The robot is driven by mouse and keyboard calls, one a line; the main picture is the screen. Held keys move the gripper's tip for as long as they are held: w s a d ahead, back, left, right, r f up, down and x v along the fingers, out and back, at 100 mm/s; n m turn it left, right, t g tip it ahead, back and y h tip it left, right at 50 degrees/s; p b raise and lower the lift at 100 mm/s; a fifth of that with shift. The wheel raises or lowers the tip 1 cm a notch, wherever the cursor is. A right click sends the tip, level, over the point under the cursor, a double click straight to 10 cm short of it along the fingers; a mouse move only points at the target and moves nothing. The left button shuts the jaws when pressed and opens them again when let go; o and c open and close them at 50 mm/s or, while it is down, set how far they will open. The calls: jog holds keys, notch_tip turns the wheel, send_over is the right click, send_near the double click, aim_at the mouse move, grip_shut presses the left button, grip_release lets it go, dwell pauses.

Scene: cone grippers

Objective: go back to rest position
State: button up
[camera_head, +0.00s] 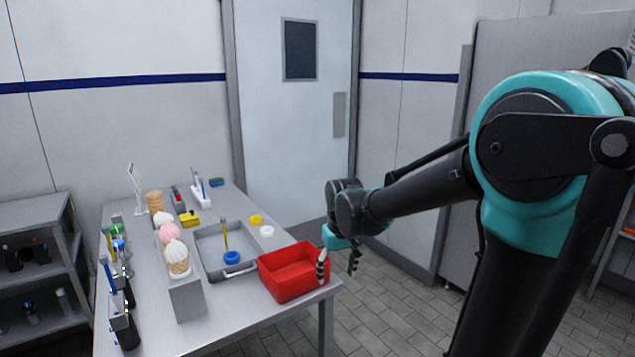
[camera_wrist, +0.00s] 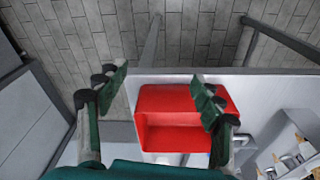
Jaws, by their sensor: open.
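My gripper (camera_head: 338,262) is at the right front corner of the table in the head view, with its fingers pointing down. In the wrist view my gripper (camera_wrist: 160,92) has its two fingers spread wide apart, with nothing between their tips. A red bin (camera_head: 293,272) stands on the table's right corner, just beside and below the gripper. It also shows in the wrist view (camera_wrist: 172,100), below the fingers. The part of the bin that I can see looks empty.
The steel table (camera_head: 255,318) also holds a grey tray (camera_head: 209,267) with a blue item, a stand (camera_head: 188,300) with ice cream cones (camera_head: 177,262), and yellow and white cups. A shelf (camera_head: 35,275) stands at left. A door (camera_head: 290,140) is behind. The tiled floor at right looks clear.

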jog(key=s+d+f+m+t, duration=0.2)
jog(key=s+d+f+m, duration=0.1)
jog(key=s+d+f, duration=0.6)
jog(key=s+d, duration=0.4)
jog(key=shift+d+m+t, duration=0.2)
jog(key=shift+m+t, duration=0.2)
